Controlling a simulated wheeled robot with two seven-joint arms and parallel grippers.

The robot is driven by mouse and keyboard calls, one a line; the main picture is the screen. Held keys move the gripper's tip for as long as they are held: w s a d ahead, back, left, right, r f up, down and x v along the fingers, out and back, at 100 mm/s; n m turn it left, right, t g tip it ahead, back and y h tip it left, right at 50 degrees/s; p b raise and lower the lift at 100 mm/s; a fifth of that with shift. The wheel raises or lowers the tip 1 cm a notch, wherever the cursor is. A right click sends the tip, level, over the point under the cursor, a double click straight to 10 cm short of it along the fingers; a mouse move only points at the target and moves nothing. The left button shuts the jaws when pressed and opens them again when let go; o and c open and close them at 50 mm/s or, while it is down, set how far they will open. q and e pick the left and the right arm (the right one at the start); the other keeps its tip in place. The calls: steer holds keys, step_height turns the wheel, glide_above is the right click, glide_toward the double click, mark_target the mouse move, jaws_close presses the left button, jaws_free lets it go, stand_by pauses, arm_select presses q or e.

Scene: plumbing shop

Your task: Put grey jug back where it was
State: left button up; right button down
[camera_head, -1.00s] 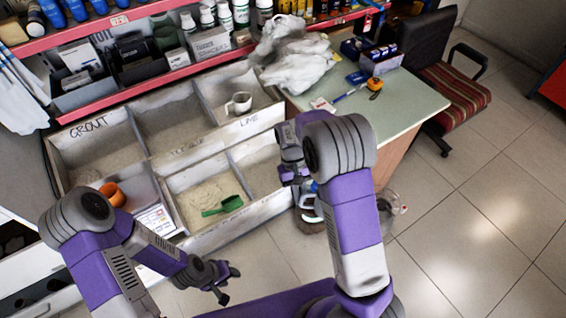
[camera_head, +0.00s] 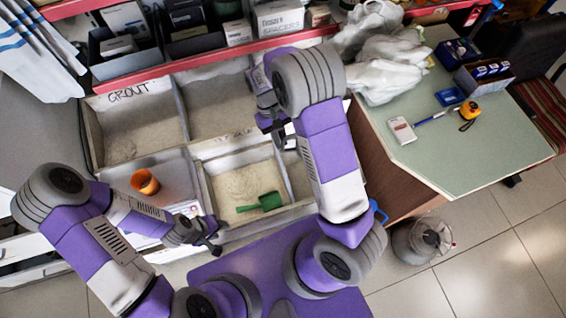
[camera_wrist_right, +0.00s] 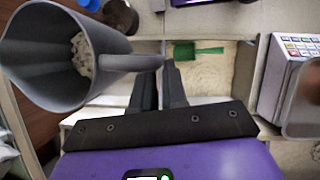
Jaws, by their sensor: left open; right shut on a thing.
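The grey jug (camera_wrist_right: 62,58) shows large at the left of the right wrist view, with its mouth toward the camera and pale lumpy material inside. Its handle (camera_wrist_right: 132,63) reaches between the fingers of my right gripper (camera_wrist_right: 160,76), which is shut on it. In the head view my right gripper (camera_head: 277,132) is over the bins, and my right arm hides the jug there. My left gripper (camera_head: 214,238) is open and empty, low in front of the bins.
A green scoop (camera_head: 262,202) lies in a sand bin (camera_head: 225,185). An orange cup (camera_head: 145,182) stands left of it. The GROUT bin (camera_head: 130,125) is behind. At right are a green-topped table (camera_head: 430,160) with bags (camera_head: 385,65), and a clear container (camera_head: 420,240) on the floor.

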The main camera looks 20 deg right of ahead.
steer(key=w+d+f+n+t+h+b, duration=0.1)
steer(key=w+d+f+n+t+h, duration=0.15)
steer(key=d+f+n, duration=0.9)
steer(key=shift+s+a+f+n+t+h+b, duration=0.2)
steer(key=shift+s+f+n+t+b, duration=0.7)
steer(key=shift+f, duration=5)
steer(key=shift+s+f+n+t+h+b, duration=0.35)
steer(key=shift+f+n+b, duration=1)
steer(key=shift+f, duration=4.55)
steer(key=shift+s+a+f+n+t+h+b, duration=0.1)
steer(key=shift+s+f+n+t+h+b, duration=0.6)
steer(key=shift+f, duration=5.2)
steer(key=shift+s+r+n+g+y, duration=0.15)
steer(key=shift+n+g+y, duration=0.15)
steer(key=shift+n+y, duration=0.15)
steer(key=c, duration=1.2)
jaws_free()
